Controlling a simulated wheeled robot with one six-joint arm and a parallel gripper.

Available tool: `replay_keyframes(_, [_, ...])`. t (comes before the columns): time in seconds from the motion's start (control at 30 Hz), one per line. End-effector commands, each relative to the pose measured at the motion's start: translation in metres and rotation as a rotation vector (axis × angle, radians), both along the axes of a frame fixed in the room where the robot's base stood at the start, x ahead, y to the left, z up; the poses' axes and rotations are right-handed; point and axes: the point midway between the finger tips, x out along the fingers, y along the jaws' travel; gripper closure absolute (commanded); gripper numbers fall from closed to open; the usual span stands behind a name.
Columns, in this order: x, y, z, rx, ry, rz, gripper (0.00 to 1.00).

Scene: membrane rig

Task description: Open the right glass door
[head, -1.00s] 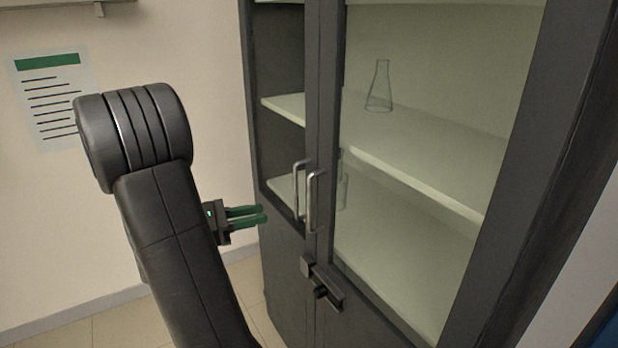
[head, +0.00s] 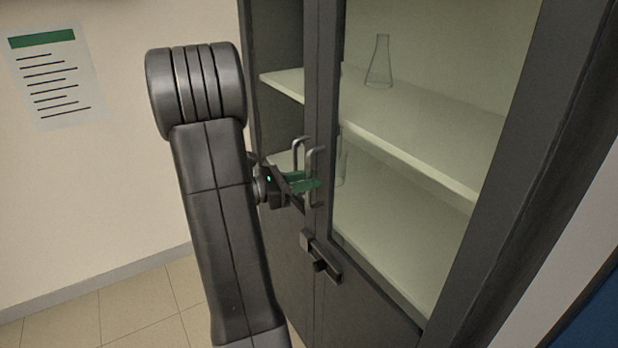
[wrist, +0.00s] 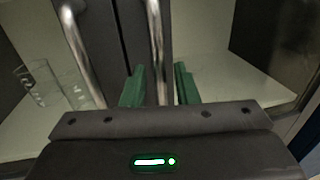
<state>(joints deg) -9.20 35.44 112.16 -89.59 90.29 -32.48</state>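The right glass door (head: 322,120) of a dark cabinet is closed, with its upright metal handle (head: 312,165) near the seam. The handle also shows in the wrist view (wrist: 157,50). My gripper (head: 305,182) has green fingers and is at this handle. In the wrist view my gripper (wrist: 160,84) is open, with the right handle between the two fingers and a gap visible on each side. The left door's handle (wrist: 80,50) lies outside the fingers, to the left. A latch (head: 320,262) with a grey block and a dark bar sits below the handles; whether it is fastened I cannot tell.
Pale shelves (head: 410,150) show behind the glass, with a clear conical flask (head: 379,62) on one. A notice with a green band (head: 50,75) hangs on the wall at left. The tiled floor (head: 110,310) at left is clear.

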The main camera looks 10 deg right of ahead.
Motion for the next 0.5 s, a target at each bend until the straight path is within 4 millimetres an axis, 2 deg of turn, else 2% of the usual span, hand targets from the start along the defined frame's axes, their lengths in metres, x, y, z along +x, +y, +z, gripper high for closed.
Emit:
replay_keyframes(0.1, [0.0006,-0.0060,-0.0001,0.001,0.000,0.000,0.73])
replay_keyframes(0.4, [0.0010,-0.0072,-0.0003,0.001,0.000,0.001,0.73])
replay_keyframes(0.5, [0.0010,-0.0071,-0.0003,0.001,0.000,0.000,0.90])
